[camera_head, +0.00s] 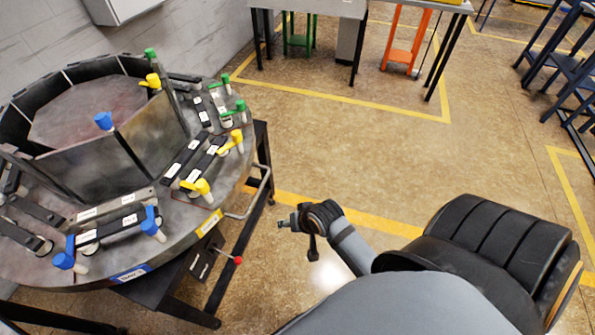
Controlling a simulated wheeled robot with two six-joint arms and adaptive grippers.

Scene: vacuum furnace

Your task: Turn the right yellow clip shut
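A round grey metal furnace part (185,230) stands at the left, with coloured clips around its rim. One yellow clip handle (197,187) is at the near right of the rim. Another yellow clip handle (236,138) is farther back and to the right. Black clip bars with white labels (180,160) lie between them. My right gripper (284,222) is over open floor, right of the rim and apart from both yellow clips. It is small and seen side-on, so its opening cannot be told. My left gripper is not in view.
Blue clips (152,222) and green clips (240,108) sit on neighbouring rim sections. A third yellow handle (152,80) stands higher up. A curved metal handle (262,192) and a red-knobbed lever (238,260) stick out below the rim.

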